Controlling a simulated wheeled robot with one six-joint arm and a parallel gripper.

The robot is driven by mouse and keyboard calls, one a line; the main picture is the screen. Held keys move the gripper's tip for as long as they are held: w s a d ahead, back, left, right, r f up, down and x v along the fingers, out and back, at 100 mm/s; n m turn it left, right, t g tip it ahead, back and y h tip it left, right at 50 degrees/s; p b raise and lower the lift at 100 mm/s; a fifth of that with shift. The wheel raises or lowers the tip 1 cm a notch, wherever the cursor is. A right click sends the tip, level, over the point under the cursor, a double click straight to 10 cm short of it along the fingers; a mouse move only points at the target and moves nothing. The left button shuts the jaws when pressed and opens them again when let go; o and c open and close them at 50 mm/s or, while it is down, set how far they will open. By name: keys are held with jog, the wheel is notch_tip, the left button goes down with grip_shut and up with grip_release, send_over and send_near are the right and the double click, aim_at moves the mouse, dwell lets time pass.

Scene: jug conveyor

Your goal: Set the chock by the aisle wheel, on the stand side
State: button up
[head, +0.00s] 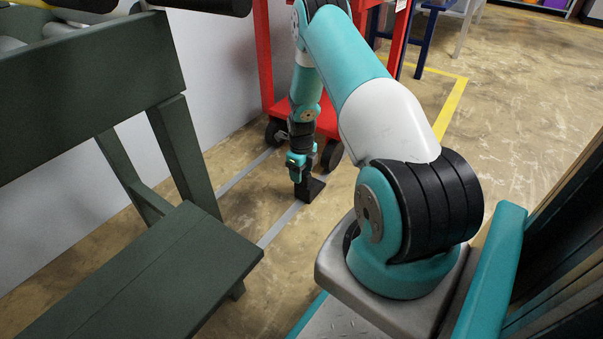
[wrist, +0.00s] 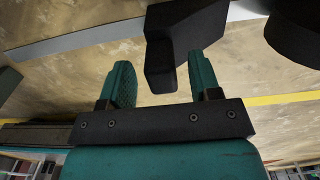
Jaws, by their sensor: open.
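The black chock (head: 312,188) stands on the floor in the head view, on the near, stand side of the cart's right wheel (head: 332,155), which I take as the aisle wheel. My gripper (head: 300,172) points down at the chock. In the wrist view, the chock's narrow block (wrist: 162,65) is between the open fingers (wrist: 160,68), with gaps visible on both sides. Part of a dark wheel (wrist: 305,25) shows at the upper right, with bare floor between it and the chock. The chock's underside contact is hidden.
The red cart (head: 264,60) stands behind the chock, with another wheel (head: 275,132) at its left. A dark green stand (head: 150,270) fills the left foreground. Grey floor lines (head: 280,225) run toward the cart. Open floor lies right, beyond a yellow line (head: 452,105).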

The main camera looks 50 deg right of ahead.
notch_tip(320, 180, up, 9)
jog(key=p, duration=0.5)
jog(key=shift+r, duration=0.2)
jog(key=shift+f, duration=0.1)
